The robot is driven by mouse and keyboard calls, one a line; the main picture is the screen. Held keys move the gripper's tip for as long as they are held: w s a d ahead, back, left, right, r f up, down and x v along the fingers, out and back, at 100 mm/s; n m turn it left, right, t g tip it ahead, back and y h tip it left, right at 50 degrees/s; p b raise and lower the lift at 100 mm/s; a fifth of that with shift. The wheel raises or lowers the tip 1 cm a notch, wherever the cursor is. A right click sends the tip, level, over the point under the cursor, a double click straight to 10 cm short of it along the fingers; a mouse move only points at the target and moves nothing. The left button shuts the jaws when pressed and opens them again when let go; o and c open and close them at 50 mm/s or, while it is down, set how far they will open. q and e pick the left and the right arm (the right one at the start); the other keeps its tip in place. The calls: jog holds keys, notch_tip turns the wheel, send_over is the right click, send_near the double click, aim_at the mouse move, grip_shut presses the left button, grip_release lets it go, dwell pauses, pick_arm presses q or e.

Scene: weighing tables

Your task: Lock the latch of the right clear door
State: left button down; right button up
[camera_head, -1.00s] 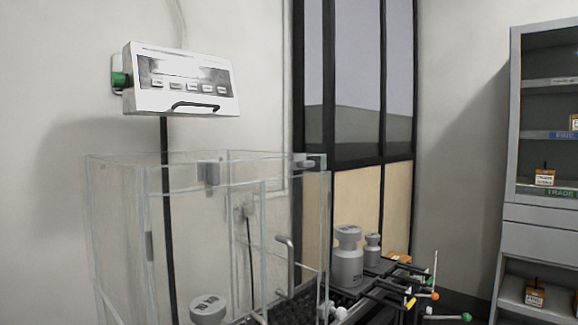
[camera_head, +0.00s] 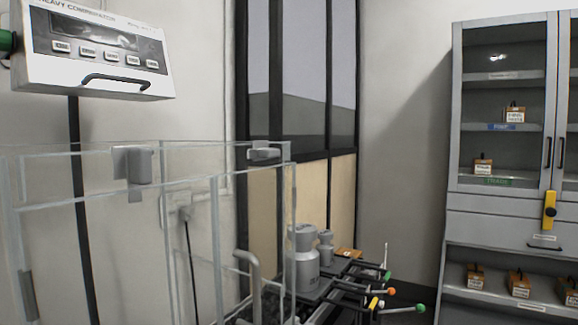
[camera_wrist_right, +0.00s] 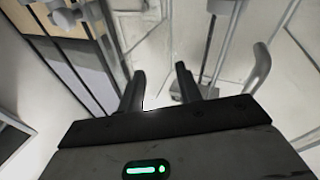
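The clear-walled enclosure (camera_head: 100,230) fills the left of the head view. Its right clear door (camera_head: 272,215) carries a grey curved handle (camera_head: 250,280). A grey latch-like block (camera_head: 264,152) sits at the top right corner of the enclosure, and another grey block (camera_head: 132,165) sits on the nearer top edge. I cannot tell whether either is locked. In the right wrist view, my right gripper (camera_wrist_right: 160,85) is open with nothing between its fingers. A grey curved handle (camera_wrist_right: 260,68) shows to its right, and grey fittings (camera_wrist_right: 65,14) show at the top left. My left gripper is out of view.
A white display unit (camera_head: 95,50) hangs at the upper left. Grey weights (camera_head: 304,262) stand right of the enclosure, beside black bars with coloured knobs (camera_head: 391,292). A grey cabinet (camera_head: 455,200) with small boxes stands at the right. Open floor lies before it.

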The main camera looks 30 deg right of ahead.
aim_at(275, 153)
notch_tip(275, 153, up, 18)
jog(key=d+n+t+y+b, duration=0.2)
jog(key=n+t+y, duration=0.3)
jog(key=n+y, duration=0.2)
jog(key=s+a+r+n+g+y+b, duration=0.15)
jog(key=s+r+n+g+y, duration=0.25)
jog(key=r+n+g+y, duration=0.5)
jog(key=s+a+r+n+g+y, duration=0.3)
jog(key=n+g, duration=0.5)
jog(key=n, duration=0.6)
jog(key=s+d+r+m+t+h, duration=0.1)
jog(key=d+r+m+t+h, duration=0.4)
jog(key=d+m+t+h, duration=0.6)
jog(key=w+a+g, duration=0.1)
jog(key=w+a, duration=0.1)
jog(key=w, duration=0.2)
jog(key=w+a+n+g+h, duration=0.1)
jog(key=w+a, duration=0.1)
jog(key=w, duration=0.2)
jog(key=w+a+g, duration=0.1)
jog(key=w+a, duration=0.1)
jog(key=w, duration=0.3)
jog(key=shift+n+h+p, duration=0.3)
jog(key=shift+n+p, duration=0.05)
jog(key=shift+n, duration=0.05)
jog(key=shift+s, duration=0.1)
grip_shut()
